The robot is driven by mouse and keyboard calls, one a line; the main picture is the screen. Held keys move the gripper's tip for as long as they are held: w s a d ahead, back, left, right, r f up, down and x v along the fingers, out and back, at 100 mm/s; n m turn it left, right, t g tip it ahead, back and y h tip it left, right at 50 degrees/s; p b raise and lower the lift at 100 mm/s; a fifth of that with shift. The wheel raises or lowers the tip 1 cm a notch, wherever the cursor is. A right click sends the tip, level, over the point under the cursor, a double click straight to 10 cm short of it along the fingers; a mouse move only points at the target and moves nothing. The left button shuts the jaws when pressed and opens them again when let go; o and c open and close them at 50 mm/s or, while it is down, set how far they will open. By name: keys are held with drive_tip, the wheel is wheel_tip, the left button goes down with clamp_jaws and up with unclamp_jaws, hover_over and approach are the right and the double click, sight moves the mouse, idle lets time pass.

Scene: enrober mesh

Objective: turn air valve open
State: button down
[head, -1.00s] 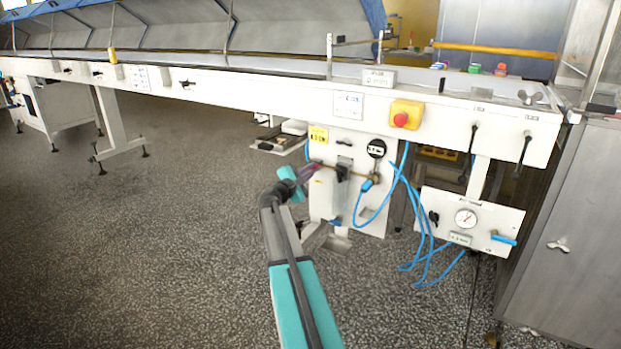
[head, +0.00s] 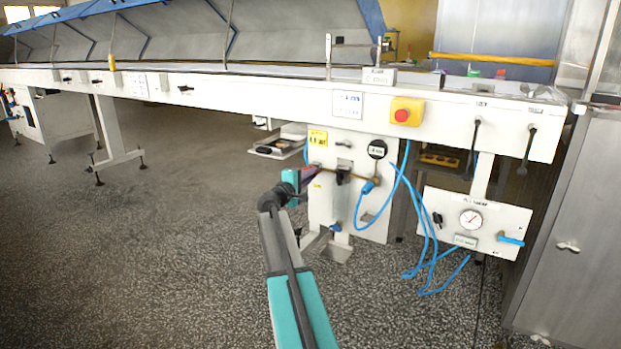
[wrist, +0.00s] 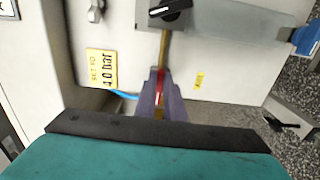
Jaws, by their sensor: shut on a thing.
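A red handle (wrist: 161,83) at the end of a brass pipe (wrist: 164,47) shows in the wrist view. I take it for the air valve's handle. My gripper (wrist: 160,100) is shut on it, with the dark fingers on both sides. In the head view my gripper (head: 312,172) reaches the left part of the white panel (head: 370,222) under the conveyor, where the brass pipe (head: 357,178) runs across. The fingers hide most of the handle, so its exact angle is hard to tell.
A black knob (wrist: 170,9) sits beyond the handle, and a yellow "4.0 bar" label (wrist: 102,68) is at left. Blue hoses (head: 425,220) hang right of the panel. A gauge box (head: 470,222) with a blue lever (head: 510,240) hangs farther right. Floor to the left is open.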

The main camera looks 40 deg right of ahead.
drive_tip(key=c, duration=1.8)
unclamp_jaws()
drive_tip(key=shift+c, duration=0.2)
drive_tip(key=shift+a, duration=0.1)
drive_tip(key=p+v, duration=0.4)
drive_tip(key=v, duration=0.9)
drive_tip(key=shift+a, duration=0.35)
drive_tip(key=shift+f, duration=0.1)
drive_tip(key=shift+p, duration=0.3)
